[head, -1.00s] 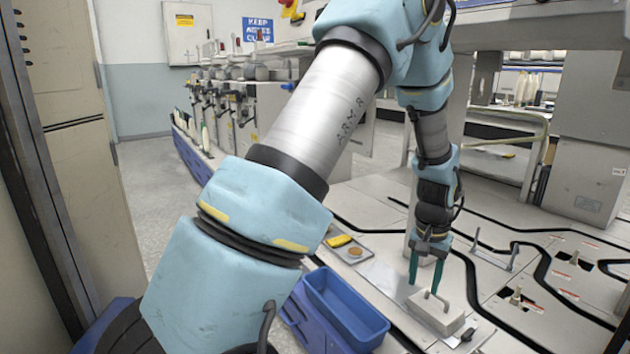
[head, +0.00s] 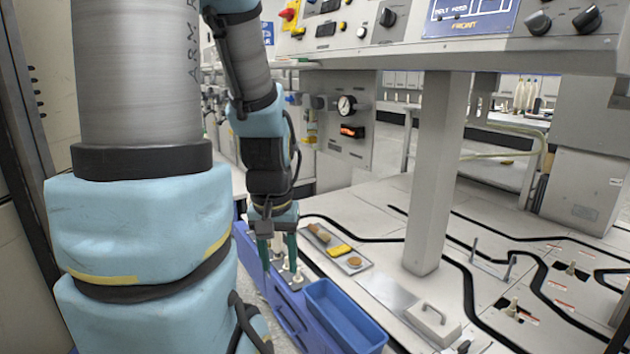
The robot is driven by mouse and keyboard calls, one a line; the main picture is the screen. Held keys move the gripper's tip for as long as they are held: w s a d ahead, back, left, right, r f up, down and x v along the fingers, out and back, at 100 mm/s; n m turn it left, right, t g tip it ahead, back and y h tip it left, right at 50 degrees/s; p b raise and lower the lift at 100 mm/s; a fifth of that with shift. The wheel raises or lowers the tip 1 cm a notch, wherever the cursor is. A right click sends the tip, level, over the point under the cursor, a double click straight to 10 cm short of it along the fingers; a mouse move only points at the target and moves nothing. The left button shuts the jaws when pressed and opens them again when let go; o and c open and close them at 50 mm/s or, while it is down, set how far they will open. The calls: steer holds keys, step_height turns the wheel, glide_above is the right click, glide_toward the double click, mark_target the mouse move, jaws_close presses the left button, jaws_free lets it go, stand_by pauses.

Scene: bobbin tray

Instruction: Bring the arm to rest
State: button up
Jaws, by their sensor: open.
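My gripper (head: 278,266) has green fingers and points down in the head view. Its two fingers are apart, and I see nothing between them. It hangs left of the small grey tray (head: 371,264) and behind the blue bin (head: 352,314). The upper part of my arm fills the left of the view.
The tray holds a yellow item (head: 340,250) and brown round pieces. A light block with a handle (head: 433,321) sits on the deck right of the bin. A grey post (head: 434,190) rises from the deck. A control panel (head: 400,28) overhangs at the top.

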step_height(320, 180, up, 23)
steer(key=p, duration=2.1)
steer(key=shift+f, duration=0.15)
